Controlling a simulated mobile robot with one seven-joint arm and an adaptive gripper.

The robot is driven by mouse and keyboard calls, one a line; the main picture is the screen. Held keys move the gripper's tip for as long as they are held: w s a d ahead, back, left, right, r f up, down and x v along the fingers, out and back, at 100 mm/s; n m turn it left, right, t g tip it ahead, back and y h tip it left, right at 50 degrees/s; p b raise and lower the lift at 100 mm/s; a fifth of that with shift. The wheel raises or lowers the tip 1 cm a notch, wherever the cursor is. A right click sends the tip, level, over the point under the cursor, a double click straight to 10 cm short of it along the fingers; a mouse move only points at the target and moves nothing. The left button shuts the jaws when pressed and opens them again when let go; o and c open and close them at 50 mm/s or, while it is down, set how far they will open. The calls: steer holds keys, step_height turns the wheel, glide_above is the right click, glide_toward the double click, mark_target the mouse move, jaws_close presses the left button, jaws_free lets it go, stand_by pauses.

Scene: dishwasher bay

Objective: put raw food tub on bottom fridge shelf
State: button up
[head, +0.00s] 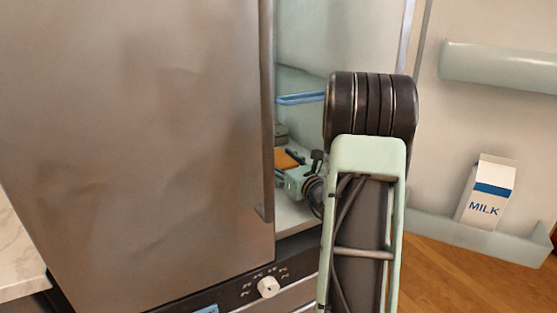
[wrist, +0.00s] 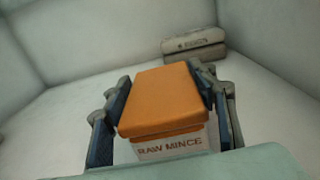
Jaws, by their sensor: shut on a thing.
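The raw food tub (wrist: 165,100) has an orange lid and a pale body lettered "RAW MINCE". My gripper (wrist: 163,88) is shut on it, with one dark finger along each side. In the head view, the orange lid (head: 289,160) shows inside the open fridge, low down, partly hidden by the edge of the steel door and my gripper. The bottom fridge shelf (head: 293,217) is the pale surface under it; it also shows in the wrist view (wrist: 265,110). I cannot tell whether the tub touches the shelf.
A grey lettered package (wrist: 194,45) lies behind the tub, near the back wall. A blue-edged shelf (head: 300,98) is above. A steel door (head: 140,130) stands at left. At right, the open door holds a milk carton (head: 487,193) in its rack (head: 470,237).

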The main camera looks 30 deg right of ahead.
steer(key=o, duration=1.5)
steer(key=shift+o, duration=0.2)
steer(key=shift+r, duration=0.15)
steer(key=s, duration=0.4)
steer(key=s+p, duration=0.1)
steer(key=s, duration=0.3)
steer(key=s+p, duration=0.1)
steer(key=s, duration=0.3)
steer(key=shift+a, duration=0.4)
